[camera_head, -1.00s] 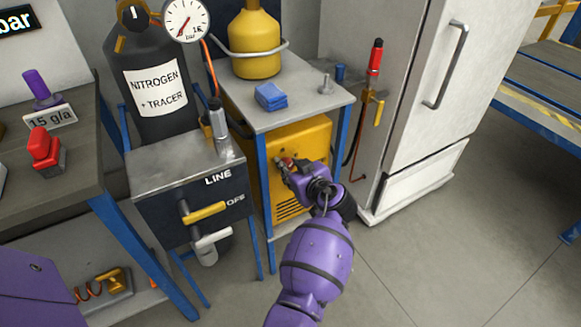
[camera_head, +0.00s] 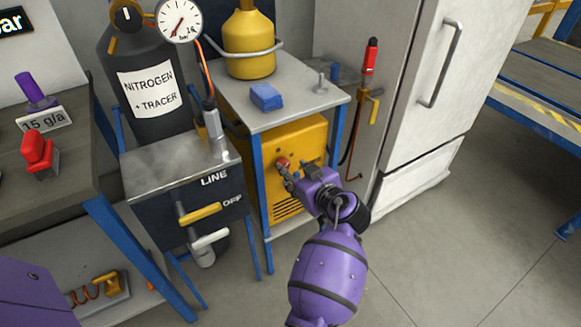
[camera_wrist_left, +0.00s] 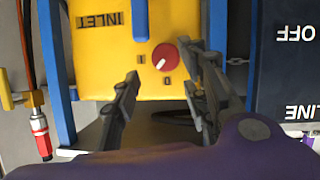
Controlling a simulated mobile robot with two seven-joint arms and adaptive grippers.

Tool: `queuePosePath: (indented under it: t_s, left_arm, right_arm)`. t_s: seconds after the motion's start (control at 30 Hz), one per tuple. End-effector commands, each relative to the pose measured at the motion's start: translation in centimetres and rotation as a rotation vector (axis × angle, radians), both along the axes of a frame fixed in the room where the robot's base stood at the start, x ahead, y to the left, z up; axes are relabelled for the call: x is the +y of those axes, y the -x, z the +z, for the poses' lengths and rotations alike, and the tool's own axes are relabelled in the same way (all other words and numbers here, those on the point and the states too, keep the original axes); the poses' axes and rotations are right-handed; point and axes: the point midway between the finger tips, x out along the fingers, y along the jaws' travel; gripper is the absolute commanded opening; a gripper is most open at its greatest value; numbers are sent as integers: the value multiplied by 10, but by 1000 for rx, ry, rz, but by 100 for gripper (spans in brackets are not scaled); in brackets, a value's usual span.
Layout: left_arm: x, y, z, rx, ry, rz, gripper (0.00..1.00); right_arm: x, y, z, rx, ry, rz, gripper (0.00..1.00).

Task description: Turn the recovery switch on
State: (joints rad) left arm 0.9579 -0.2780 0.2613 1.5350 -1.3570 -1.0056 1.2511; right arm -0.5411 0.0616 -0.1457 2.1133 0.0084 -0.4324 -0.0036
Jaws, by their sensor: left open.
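The recovery switch is a red round knob (camera_head: 283,163) on the front of the yellow machine (camera_head: 308,138) under the small grey table. In the left wrist view the knob (camera_wrist_left: 165,57) has a small pale mark at its lower left, with "I" and "0" printed beside it on the yellow panel; I cannot tell which the mark points to. My left gripper (camera_head: 287,180) is open in front of the panel, just below and right of the knob in the head view. In the wrist view its fingers (camera_wrist_left: 162,72) are spread, the right one close beside the knob. Contact is unclear. My right gripper is out of view.
The table's blue legs (camera_head: 337,138) frame the yellow machine. At left stands the LINE/OFF box (camera_head: 228,188) with a yellow handle. A white fridge-like cabinet (camera_head: 432,150) stands at right. The floor at lower right is clear.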

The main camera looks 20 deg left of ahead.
Motion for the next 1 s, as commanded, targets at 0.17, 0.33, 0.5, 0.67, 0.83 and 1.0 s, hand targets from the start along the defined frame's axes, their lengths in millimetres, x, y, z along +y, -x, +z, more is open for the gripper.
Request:
queuePosePath:
  t_s: [0.17,0.33,0.5,0.67,0.83,1.0]
  left_arm:
    - [-14,13,8,-1,-1,-2,41]
    - [-18,15,10,-2,0,0,41]
    - [-18,15,10,-1,-1,-1,41]
    - [-11,24,3,29,-7,-21,41]
    - [9,68,-27,162,-25,-142,41]
    - [27,150,-62,334,-38,-348,41]
  right_arm:
    - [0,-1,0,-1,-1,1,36]
    - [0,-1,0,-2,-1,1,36]
    - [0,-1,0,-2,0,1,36]
    - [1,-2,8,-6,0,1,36]
    - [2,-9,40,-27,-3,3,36]
    - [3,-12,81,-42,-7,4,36]
